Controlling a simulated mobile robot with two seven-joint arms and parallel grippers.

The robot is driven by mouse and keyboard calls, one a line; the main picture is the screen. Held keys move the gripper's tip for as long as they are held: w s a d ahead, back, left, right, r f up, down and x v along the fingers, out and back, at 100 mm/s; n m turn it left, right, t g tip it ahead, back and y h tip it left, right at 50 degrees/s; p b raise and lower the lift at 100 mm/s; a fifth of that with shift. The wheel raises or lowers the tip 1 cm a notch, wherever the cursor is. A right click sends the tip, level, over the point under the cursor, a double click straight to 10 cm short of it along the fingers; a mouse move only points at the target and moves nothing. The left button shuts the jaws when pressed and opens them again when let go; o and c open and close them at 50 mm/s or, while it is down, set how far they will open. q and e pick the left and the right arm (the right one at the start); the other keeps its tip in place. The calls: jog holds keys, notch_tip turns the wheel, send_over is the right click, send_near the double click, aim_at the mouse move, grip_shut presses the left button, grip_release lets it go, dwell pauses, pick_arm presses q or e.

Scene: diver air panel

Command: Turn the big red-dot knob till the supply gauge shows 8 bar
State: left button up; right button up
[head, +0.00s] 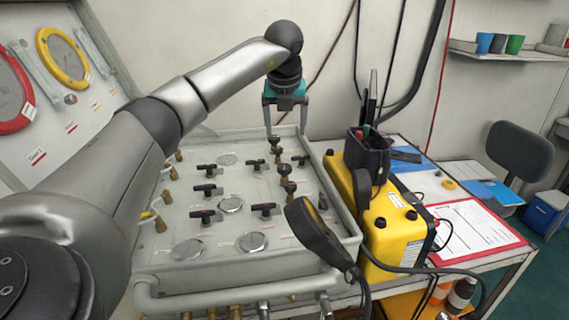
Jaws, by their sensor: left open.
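My left arm crosses the panel from the left. Several black T-handles, brass-stemmed knobs and round dials sit on the panel. Dark knobs on brass stems (276,146) stand just below the gripper in the picture, apart from it as far as I can tell. I cannot make out a red dot on any of them. A red-rimmed gauge (12,90) and a yellow-rimmed gauge (64,58) are on the upright board at left; their readings are unreadable.
A yellow radio box (395,235) stands right of the panel, with a black handset (318,232) hanging over the panel's right edge. A clipboard (475,228) lies on the side table. Cables hang on the back wall.

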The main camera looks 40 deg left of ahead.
aim_at(284, 167)
pick_arm(q)
jog(key=x, duration=1.3)
jog(key=shift+s+a, duration=0.1)
jog(key=shift+a, duration=0.05)
jog(key=shift+x, duration=1.1)
jog(key=shift+c, duration=0.2)
grip_shut()
